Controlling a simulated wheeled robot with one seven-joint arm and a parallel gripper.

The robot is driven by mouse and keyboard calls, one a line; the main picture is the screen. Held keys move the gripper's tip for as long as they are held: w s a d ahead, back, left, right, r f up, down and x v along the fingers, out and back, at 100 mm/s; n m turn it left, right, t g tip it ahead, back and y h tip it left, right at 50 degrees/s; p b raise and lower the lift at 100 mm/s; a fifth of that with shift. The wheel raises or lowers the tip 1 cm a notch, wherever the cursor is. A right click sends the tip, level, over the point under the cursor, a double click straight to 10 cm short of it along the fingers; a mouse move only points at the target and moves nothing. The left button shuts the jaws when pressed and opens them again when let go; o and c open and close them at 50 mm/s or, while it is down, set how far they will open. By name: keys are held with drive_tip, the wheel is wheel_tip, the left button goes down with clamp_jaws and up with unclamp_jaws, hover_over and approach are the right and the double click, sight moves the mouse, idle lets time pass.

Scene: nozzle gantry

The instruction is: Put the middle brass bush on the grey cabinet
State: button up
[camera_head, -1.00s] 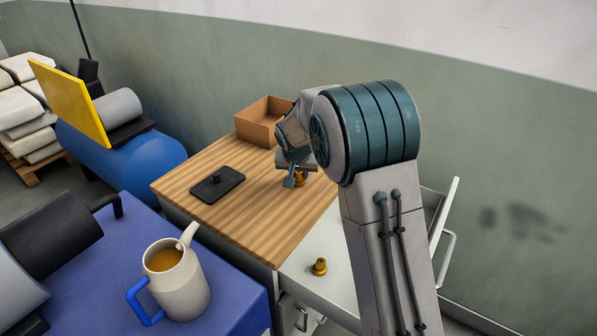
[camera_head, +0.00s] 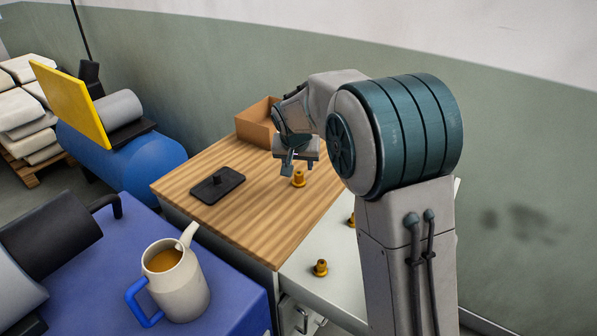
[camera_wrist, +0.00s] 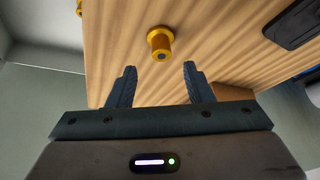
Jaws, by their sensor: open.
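One brass bush (camera_head: 299,179) stands upright on the wooden top, just below my gripper (camera_head: 299,165). My gripper is open and empty. In the wrist view the bush (camera_wrist: 160,43) lies beyond the fingertips (camera_wrist: 157,72), roughly centred between them and apart from both. A second brass bush (camera_head: 320,267) stands on the pale grey surface (camera_head: 300,262) at the front. A third brass bush (camera_head: 351,220) stands farther back there, partly hidden by my arm. I cannot tell for sure which surface is the grey cabinet's.
A jug (camera_head: 176,280) stands on the blue surface (camera_head: 95,265) at front left. The wood between plate and bush is clear.

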drive_tip(key=v, duration=0.6)
drive_tip(key=s+d+r+g, duration=0.1)
drive_tip(key=s+d+r, duration=0.1)
drive_tip(key=s+d, duration=0.8)
drive_tip(key=s+d+f+n, duration=0.1)
drive_tip(key=s+f, duration=0.1)
drive_tip(key=s, duration=0.8)
drive_tip(key=s+d+f+g, duration=0.1)
drive_tip(key=s+d+f, duration=0.1)
drive_tip(key=s, duration=0.8)
drive_tip(key=shift+s+f+n+y, duration=0.3)
drive_tip(key=shift+f+n+y, duration=0.1)
drive_tip(key=shift+c, duration=1.1)
drive_tip(key=shift+a, duration=0.1)
